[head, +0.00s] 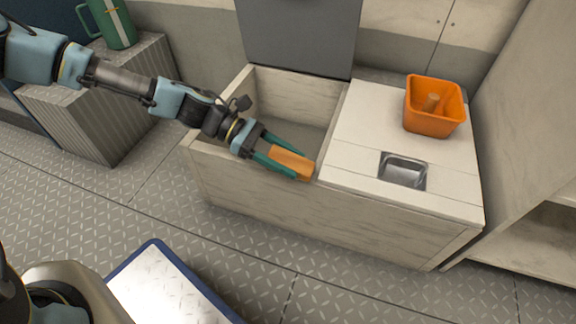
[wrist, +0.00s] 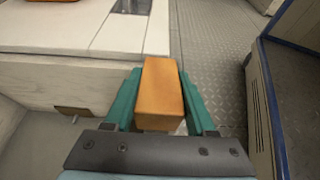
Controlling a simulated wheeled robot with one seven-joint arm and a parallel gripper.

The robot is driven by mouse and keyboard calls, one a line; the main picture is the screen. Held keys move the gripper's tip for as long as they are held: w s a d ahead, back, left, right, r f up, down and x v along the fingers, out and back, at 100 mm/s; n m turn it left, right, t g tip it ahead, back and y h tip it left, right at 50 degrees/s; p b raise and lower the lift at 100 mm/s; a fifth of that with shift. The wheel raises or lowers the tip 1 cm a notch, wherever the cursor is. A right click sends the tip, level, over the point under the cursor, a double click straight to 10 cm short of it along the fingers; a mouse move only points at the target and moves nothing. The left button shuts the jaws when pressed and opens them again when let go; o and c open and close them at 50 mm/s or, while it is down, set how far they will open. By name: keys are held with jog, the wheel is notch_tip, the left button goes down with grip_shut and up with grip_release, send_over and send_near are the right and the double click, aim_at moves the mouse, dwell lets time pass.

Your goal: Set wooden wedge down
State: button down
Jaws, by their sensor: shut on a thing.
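The wooden wedge (head: 291,163) is an orange-brown block held between the teal fingers of my gripper (head: 284,163). In the wrist view the wedge (wrist: 159,92) sits between both fingers of my gripper (wrist: 160,95). In the head view it is above the front wall of the pale wooden locker (head: 270,195), near the open compartment and the left edge of the white lid top. I cannot tell whether it touches the wall.
An orange bin (head: 434,120) with a peg-like thing inside stands on the white locker top (head: 365,125), behind a recessed metal latch (head: 403,171). A raised grey lid (head: 300,35) stands behind the open compartment. A green jug (head: 112,24) sits on a ribbed box (head: 100,110) at left.

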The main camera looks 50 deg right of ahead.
jog(key=shift+f, duration=0.45)
jog(key=shift+c, duration=1.1)
grip_release()
jog(key=shift+r, duration=0.15)
jog(key=p+v, duration=0.4)
jog(key=v, duration=0.6)
jog(key=shift+w+r+p, duration=0.15)
jog(key=shift+r+p, duration=0.05)
jog(key=shift+p, duration=0.2)
jog(key=shift+v, duration=0.8)
jog(key=shift+a+f, duration=0.1)
jog(key=shift+f, duration=0.1)
